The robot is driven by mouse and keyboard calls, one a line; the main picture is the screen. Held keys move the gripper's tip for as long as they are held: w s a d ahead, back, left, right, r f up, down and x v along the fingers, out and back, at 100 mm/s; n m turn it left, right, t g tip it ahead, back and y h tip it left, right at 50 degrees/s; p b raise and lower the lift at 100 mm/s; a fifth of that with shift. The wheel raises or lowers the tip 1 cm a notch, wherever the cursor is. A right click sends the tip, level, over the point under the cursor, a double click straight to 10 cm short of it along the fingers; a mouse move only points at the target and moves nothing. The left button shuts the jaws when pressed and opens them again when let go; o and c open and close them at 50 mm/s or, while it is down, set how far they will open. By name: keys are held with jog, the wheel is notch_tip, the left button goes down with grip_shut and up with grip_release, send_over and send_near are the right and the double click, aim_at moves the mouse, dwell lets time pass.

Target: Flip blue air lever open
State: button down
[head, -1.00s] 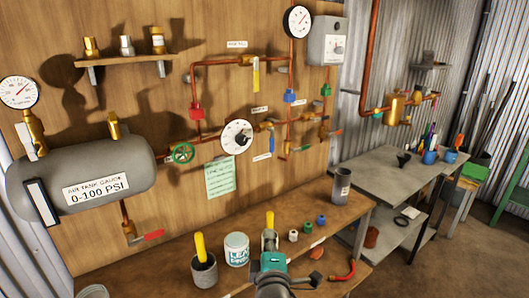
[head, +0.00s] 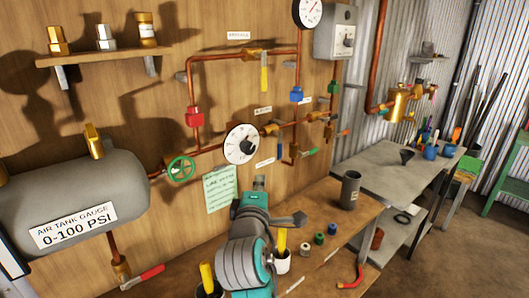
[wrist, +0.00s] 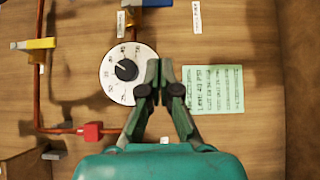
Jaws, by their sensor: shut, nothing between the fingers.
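The blue air lever (head: 279,146) hangs down from a brass valve (head: 270,129) on the copper pipe, just right of the round white dial (head: 241,144). In the wrist view the picture is turned, and part of the blue lever (wrist: 156,3) shows at the top edge, beside its brass valve (wrist: 133,17). My gripper (wrist: 158,78) is shut and empty, in front of the board between the dial and the green note. In the head view my gripper (head: 259,183) is partly hidden by my arm and sits below the dial, apart from the lever.
A green wheel (head: 181,169), a red block (head: 194,116) and a yellow lever (head: 264,79) are on nearby pipes. The green note (head: 220,190) is below the dial. The workbench (head: 335,255) holds caps, a cup and a red elbow.

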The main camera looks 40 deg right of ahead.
jog(key=shift+w+r, duration=0.15)
jog(key=shift+w, duration=0.15)
jog(key=s+d+x, duration=0.2)
jog(key=x, duration=1)
jog(key=shift+w+d, duration=0.3)
jog(key=shift+d, duration=0.1)
